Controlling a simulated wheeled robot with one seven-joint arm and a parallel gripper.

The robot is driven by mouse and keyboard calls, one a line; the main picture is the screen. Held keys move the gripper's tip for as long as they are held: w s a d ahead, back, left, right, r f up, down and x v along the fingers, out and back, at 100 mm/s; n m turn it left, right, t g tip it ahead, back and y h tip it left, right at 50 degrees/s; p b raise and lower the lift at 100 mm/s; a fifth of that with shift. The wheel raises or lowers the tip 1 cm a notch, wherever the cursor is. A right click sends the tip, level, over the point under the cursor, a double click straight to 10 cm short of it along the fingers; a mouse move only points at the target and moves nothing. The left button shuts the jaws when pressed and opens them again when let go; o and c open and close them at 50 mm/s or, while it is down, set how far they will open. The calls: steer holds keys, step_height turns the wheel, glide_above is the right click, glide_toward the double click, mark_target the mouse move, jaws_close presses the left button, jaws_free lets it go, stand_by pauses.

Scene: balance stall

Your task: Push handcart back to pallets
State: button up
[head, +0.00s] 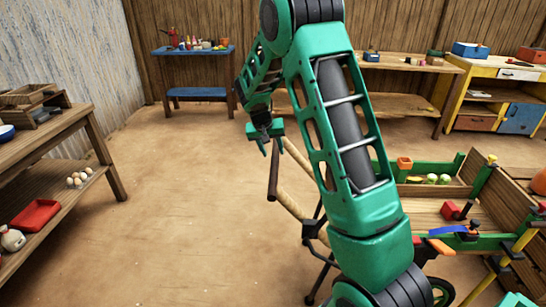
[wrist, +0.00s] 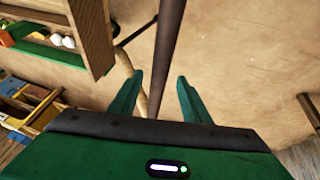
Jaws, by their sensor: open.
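The handcart (head: 428,208) stands at the right in the head view. It has a wooden bed, green rails, a wheel and pale wooden handle shafts with a dark crossbar toward my gripper. My gripper (head: 273,151) is open at the handle end, pointing down. In the wrist view my gripper (wrist: 160,77) has its two green fingers apart, with the dark crossbar (wrist: 168,45) running between them in the picture. I cannot tell whether the fingers touch it. Part of the cart's bed (wrist: 92,35) shows at the upper left. My arm hides part of the cart. I cannot make out any pallets.
A wooden shelf table (head: 85,133) stands at the left. A blue bench (head: 196,92), a wooden workbench (head: 400,103) and a yellow cabinet (head: 465,82) line the back. The cart carries several small goods. The sandy floor (head: 170,200) left of the cart is clear.

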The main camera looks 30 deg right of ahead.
mark_target(274, 155)
steer(key=shift+x, duration=1.85)
steer(key=shift+c, duration=0.6)
jaws_close()
